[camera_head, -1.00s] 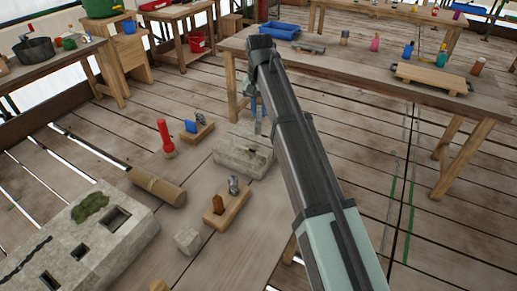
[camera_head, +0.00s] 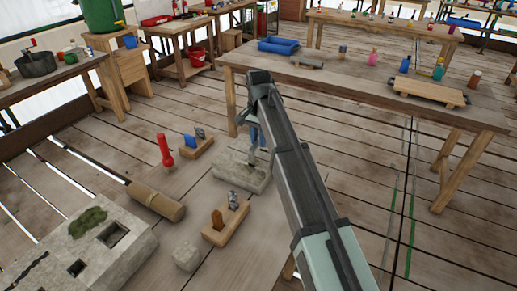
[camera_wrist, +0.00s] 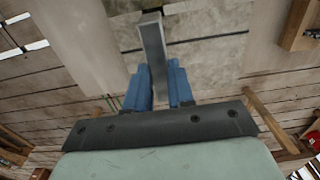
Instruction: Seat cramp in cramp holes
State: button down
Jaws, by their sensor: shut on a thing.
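The cramp (camera_wrist: 153,45) is a flat grey metal bar in the wrist view, held between the blue fingers of my gripper (camera_wrist: 160,85). The fingers are shut on it, and it reaches out over pale stone. In the head view my gripper (camera_head: 253,143) is low over the pale stone block (camera_head: 232,172), and the cramp is too small to make out. In the wrist view the stone (camera_wrist: 205,60) has a dark joint line across it and a dark hole (camera_wrist: 178,8) beyond the cramp's far end. I cannot tell whether the cramp touches the stone.
A wooden holder (camera_head: 214,238) and a second one (camera_head: 188,151) stand near the block, with a red tool (camera_head: 165,150). A large stone with square holes (camera_head: 130,255) is at lower left. A long workbench (camera_head: 340,85) stands behind.

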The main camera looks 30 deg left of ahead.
jog(key=shift+f, duration=2.1)
jog(key=shift+f, duration=0.1)
jog(key=c, duration=1)
grip_release()
notch_tip(320, 180, up, 12)
jog(key=shift+r, duration=0.15)
